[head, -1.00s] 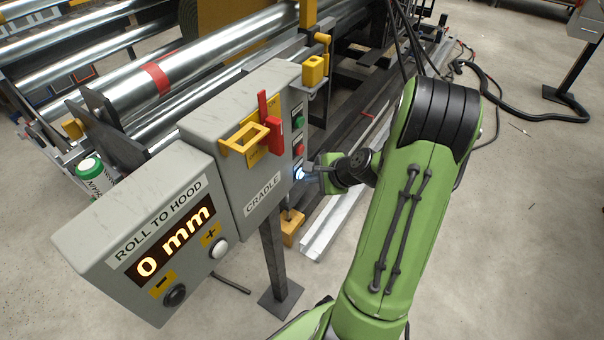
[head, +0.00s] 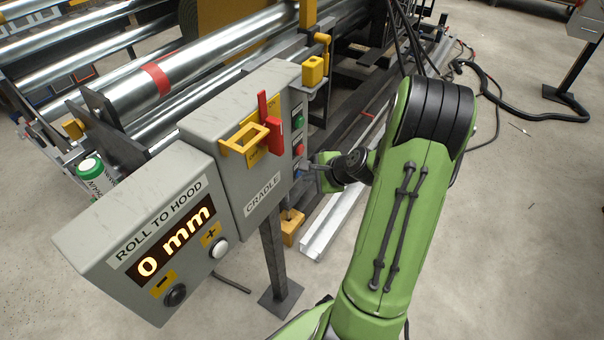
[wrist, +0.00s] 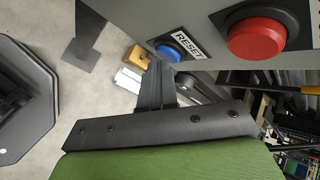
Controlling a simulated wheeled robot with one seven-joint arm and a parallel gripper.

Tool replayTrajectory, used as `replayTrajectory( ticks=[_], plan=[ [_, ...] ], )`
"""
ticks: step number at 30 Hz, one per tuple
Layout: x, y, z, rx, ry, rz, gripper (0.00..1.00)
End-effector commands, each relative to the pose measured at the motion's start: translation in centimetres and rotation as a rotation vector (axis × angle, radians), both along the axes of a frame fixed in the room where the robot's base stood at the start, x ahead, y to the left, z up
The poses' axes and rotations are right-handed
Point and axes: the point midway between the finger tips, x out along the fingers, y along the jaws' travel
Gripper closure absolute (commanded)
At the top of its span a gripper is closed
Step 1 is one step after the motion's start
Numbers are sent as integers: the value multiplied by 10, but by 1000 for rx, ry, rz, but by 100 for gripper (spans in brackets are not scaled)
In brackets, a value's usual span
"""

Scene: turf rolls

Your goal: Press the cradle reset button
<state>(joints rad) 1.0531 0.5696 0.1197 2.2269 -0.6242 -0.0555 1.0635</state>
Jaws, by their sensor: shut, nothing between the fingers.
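The blue reset button (wrist: 181,44) sits on the side face of the grey cradle box, next to a white RESET label (wrist: 180,46). In the head view the button (head: 299,172) shows only as a small blue patch, not glowing, low on that side face. My gripper (head: 309,170) is shut and empty, with its tip at the button's side of the box. In the wrist view my gripper's fingers (wrist: 157,72) point up toward the panel just left of and below the blue button. I cannot tell whether the tip touches it.
A large red button (wrist: 257,38) is beside the reset button, and a green button (head: 298,115) is higher up. A red lever (head: 270,125) with a yellow guard (head: 243,140) is on the box front. The roll-to-hood display (head: 175,240) reads 0 mm. Open floor lies right.

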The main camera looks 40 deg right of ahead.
Motion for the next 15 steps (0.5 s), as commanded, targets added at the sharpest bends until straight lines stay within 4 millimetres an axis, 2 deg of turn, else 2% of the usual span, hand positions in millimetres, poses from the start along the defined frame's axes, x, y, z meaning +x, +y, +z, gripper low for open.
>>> replayTrajectory(
  ticks=[15],
  plan=[
    [-16, -5, 1, 1, -2, 1, 100]
  ],
)
